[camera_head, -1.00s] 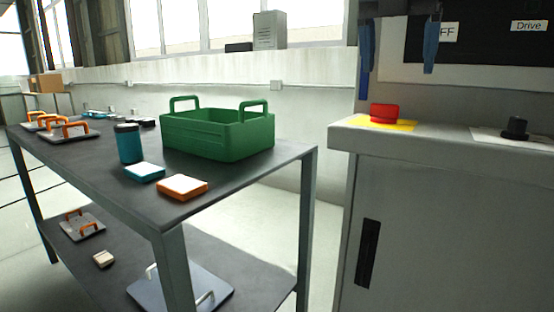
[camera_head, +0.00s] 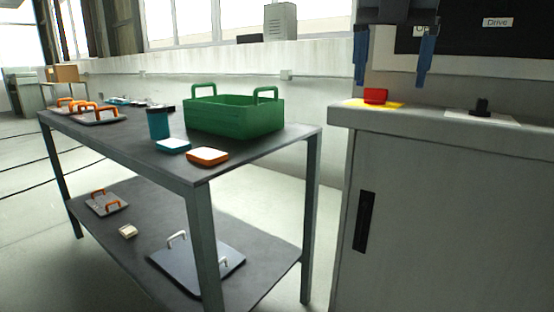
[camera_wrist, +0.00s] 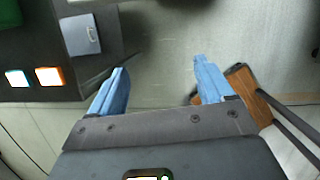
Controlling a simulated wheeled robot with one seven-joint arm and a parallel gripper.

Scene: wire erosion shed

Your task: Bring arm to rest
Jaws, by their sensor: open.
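My gripper (camera_head: 393,58) hangs at the top right of the head view, with two blue fingers set wide apart. In the wrist view my gripper (camera_wrist: 160,82) is open and empty, its fingers pointing over bare floor. In the head view it appears in front of the grey machine, above the red button on its yellow plate. Most of my arm is out of view.
A two-shelf table (camera_head: 270,152) stands left, bearing a green crate (camera_head: 235,118), a teal cup (camera_head: 158,124) and small boxes. A grey cabinet (camera_head: 440,220) with a red button (camera_head: 375,96) stands right. A brown wooden thing (camera_wrist: 248,92) lies near the right finger.

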